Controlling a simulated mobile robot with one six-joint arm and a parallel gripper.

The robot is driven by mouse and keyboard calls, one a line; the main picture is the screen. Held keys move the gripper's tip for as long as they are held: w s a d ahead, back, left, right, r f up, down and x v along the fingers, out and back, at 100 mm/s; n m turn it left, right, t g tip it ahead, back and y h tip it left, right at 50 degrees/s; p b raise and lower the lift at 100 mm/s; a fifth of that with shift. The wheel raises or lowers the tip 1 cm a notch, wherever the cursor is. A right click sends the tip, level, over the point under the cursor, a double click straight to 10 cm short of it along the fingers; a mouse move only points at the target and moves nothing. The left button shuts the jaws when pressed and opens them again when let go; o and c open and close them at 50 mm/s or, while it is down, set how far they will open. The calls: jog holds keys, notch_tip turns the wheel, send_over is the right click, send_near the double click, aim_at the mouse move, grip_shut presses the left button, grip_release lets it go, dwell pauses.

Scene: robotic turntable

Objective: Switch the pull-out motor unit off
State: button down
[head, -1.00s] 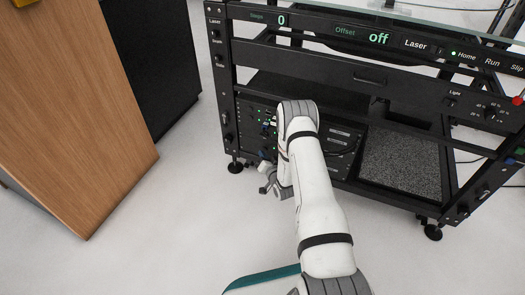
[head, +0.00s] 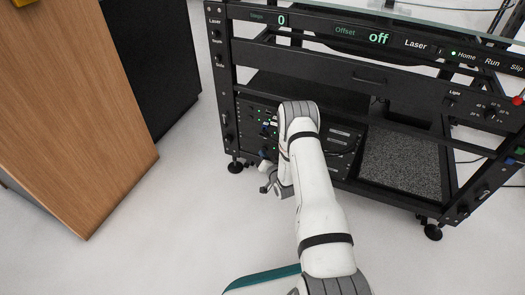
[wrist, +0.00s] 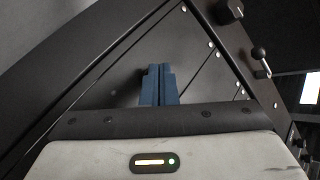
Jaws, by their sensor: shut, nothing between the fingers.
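A black rack unit (head: 256,112) with small green and blue lights sits low at the left of the metal frame in the head view. My arm covers part of its front, and I cannot tell which control there is the motor unit's switch. In the wrist view my gripper (wrist: 158,84) has its blue fingers together, with nothing held, in front of a dark panel (wrist: 110,92). A black knob (wrist: 229,11) and a ball-tipped lever (wrist: 260,54) stand on a strip up and right of the fingers, apart from them. In the head view the fingertips are hidden.
The black frame (head: 235,75) carries displays reading "0" and "off", with more knobs at right. A speckled grey panel (head: 400,165) is low right. A wooden cabinet (head: 75,110) stands left. White floor (head: 180,220) is open between cabinet and arm.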

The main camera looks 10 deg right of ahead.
jog(key=shift+w+d+r, duration=0.45)
jog(key=shift+d+r, duration=0.05)
jog(key=shift+r, duration=0.05)
jog(key=shift+s+a+r+p, duration=0.3)
jog(key=shift+s+a+p, duration=0.1)
jog(key=shift+s+a, duration=0.2)
jog(key=shift+s+a+f, duration=0.1)
jog(key=shift+s+f, duration=0.05)
jog(key=shift+f, duration=0.1)
jog(key=s+a+p, duration=0.1)
jog(key=s+a, duration=0.2)
jog(key=s, duration=0.2)
jog(key=shift+a, duration=0.3)
jog(key=shift+w+f, duration=0.1)
dwell(1.9)
